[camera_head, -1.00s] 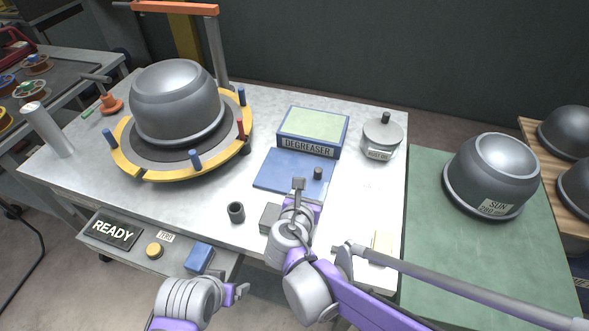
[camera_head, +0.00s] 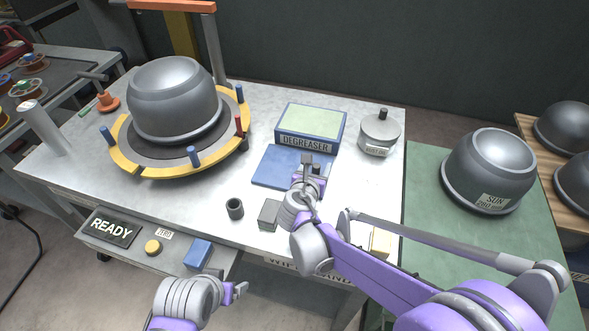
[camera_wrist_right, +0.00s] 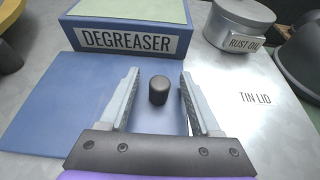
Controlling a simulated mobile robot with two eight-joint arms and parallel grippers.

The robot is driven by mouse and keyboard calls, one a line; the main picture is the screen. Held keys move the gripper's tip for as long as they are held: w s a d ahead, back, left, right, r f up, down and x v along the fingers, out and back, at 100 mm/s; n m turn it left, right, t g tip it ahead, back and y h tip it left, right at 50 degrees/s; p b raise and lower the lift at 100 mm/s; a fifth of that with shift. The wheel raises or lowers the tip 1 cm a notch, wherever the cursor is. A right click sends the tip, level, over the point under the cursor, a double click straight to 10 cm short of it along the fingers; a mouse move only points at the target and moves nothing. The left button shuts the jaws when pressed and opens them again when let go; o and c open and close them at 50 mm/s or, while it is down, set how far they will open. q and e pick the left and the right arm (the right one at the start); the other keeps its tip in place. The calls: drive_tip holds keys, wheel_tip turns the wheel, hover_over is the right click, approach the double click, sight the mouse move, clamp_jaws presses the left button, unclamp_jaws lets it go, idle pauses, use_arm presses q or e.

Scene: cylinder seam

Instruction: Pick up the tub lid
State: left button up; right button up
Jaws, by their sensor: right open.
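The tub lid (camera_head: 271,166) is a flat blue plate lying on the table in front of the degreaser tub (camera_head: 311,127). In the right wrist view the lid (camera_wrist_right: 40,118) carries a short black knob (camera_wrist_right: 158,90). My right gripper (camera_wrist_right: 158,78) is open, with one finger on each side of the knob and a gap to both. In the head view my right gripper (camera_head: 312,163) is over the right part of the lid and hides most of the knob. My left gripper (camera_head: 238,289) is low in front of the table, away from the lid; its jaw gap is unclear.
A grey rust oil tin (camera_head: 380,133) stands right of the tub. A dark block (camera_head: 269,214) and a small dark cup (camera_head: 235,208) are on the near table. A large dome (camera_head: 174,97) sits in a yellow ring at left. The table marked "TIN LID" (camera_wrist_right: 255,99) is bare.

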clamp_jaws()
idle(0.3)
